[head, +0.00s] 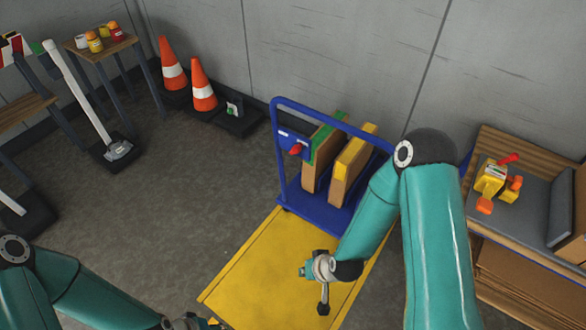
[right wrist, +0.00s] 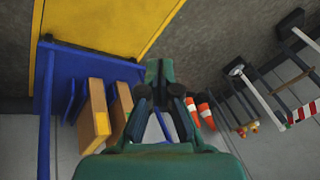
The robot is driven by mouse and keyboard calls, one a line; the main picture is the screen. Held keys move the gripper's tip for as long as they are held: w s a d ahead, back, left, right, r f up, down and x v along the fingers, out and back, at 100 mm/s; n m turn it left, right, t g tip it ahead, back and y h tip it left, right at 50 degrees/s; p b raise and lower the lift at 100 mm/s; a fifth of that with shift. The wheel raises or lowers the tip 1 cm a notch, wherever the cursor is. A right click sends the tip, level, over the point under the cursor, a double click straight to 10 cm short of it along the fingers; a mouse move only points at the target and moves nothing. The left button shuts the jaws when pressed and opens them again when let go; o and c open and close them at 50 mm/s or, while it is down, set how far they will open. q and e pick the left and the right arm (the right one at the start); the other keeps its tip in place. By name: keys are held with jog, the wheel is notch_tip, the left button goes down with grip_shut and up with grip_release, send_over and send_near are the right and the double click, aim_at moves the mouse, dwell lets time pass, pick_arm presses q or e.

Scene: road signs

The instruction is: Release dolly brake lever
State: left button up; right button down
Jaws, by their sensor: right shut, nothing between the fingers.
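The blue dolly (head: 335,212) stands on the far end of a yellow floor mat, with a tall blue handle frame. A red lever (head: 296,150) sits on a blue panel on the handle's left side. The dolly also shows in the right wrist view (right wrist: 70,61), where I cannot make out the lever. My right gripper (head: 323,303) is shut and empty over the mat, nearer to me than the dolly and apart from it. It also shows in the right wrist view (right wrist: 158,66). My left gripper (head: 190,323) is mostly cut off at the bottom edge.
Two upright boards (head: 350,165) stand on the dolly. Orange cones (head: 203,85) stand at the back left. A bench (head: 490,232) with a yellow and orange tool (head: 491,181) is at the right. The yellow mat (head: 250,265) is otherwise bare.

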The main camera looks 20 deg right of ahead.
aim_at(296, 153)
jog(key=w+d+f+t+h+b, duration=0.15)
jog(key=w+f+t+b, duration=0.4)
jog(key=w, duration=0.55)
pick_arm(q)
notch_tip(296, 153, down, 23)
jog(key=b, duration=1.4)
jog(key=shift+r, duration=0.2)
pick_arm(e)
jog(key=w+d+r+m+t+h, duration=0.1)
jog(key=w+r+m+t+h, duration=0.1)
jog(key=w+t, duration=0.3)
jog(key=w+d+r+m+t+h, duration=0.2)
jog(key=w+r+t+h, duration=0.2)
jog(key=w, duration=0.3)
jog(key=shift+r+m+t+h, duration=0.35)
jog(key=shift+t+h, duration=0.2)
jog(key=shift+h, duration=0.2)
pick_arm(q)
jog(key=shift+a, duration=0.1)
jog(key=shift+f+b, duration=0.65)
jog(key=shift+b, duration=0.25)
pick_arm(e)
jog(key=x, duration=1.4)
